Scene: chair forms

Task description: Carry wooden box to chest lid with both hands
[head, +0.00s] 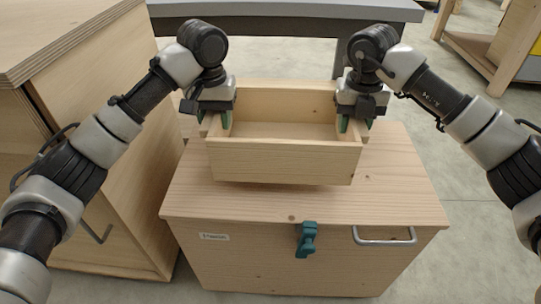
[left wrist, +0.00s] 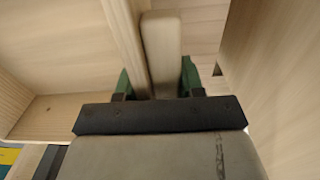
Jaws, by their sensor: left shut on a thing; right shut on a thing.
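The open wooden box (head: 283,163) is light wood, empty and roughly level over the chest lid (head: 400,195). I cannot tell whether its underside touches the lid. My left gripper (head: 218,118) is shut on the box's left side. In the left wrist view, the green fingers of my left gripper (left wrist: 157,78) straddle a pale wooden handle piece along the side wall of the wooden box (left wrist: 122,35). My right gripper (head: 358,124) is shut on the box's right side; its fingertips are partly hidden by the gripper body.
The chest (head: 270,265) has a teal latch (head: 306,240) and a metal handle (head: 384,237) in front. A tall plywood cabinet (head: 95,110) stands close on the left. A grey table (head: 285,12) is behind. Floor at the right (head: 455,150) is clear.

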